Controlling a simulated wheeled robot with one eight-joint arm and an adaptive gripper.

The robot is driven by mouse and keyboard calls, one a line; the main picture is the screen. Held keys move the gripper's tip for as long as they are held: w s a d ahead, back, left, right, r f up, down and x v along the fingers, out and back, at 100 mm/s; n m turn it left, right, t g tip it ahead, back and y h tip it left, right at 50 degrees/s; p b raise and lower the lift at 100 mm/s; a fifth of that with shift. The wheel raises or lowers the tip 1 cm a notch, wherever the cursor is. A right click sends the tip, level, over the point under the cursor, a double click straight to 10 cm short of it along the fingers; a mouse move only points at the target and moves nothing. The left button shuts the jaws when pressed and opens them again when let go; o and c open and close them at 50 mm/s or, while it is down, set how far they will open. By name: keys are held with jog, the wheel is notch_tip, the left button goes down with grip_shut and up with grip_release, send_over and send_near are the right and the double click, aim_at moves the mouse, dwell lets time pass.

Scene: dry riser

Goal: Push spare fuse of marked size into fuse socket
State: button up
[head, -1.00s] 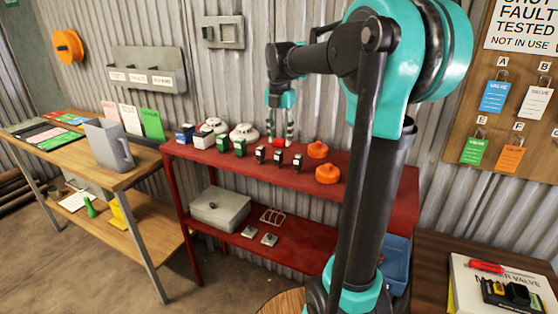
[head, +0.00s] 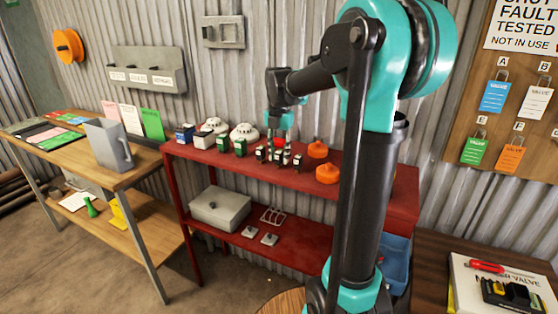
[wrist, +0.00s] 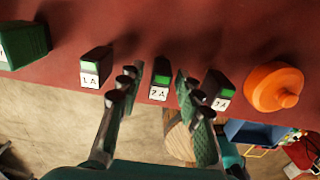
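Three small black fuses with green tops and white labels stand in a row on the red shelf (head: 355,188). In the wrist view they are the left fuse (wrist: 96,62), the middle fuse (wrist: 161,72) and the right fuse (wrist: 216,84). My gripper (head: 280,150) is low over the row. It is open, with its fingers either side of the middle fuse; I cannot tell whether they touch it. A black and yellow device (head: 508,294) lies at right; I cannot make out a socket in it.
Orange caps (head: 328,174) stand right of the fuses. Green and blue boxes (head: 240,147) and white detectors (head: 244,131) stand left. A corrugated wall (head: 300,30) is close behind. A blue bin (head: 397,258) is at the shelf's right end.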

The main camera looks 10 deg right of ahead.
grip_shut()
jog(key=shift+r, duration=0.15)
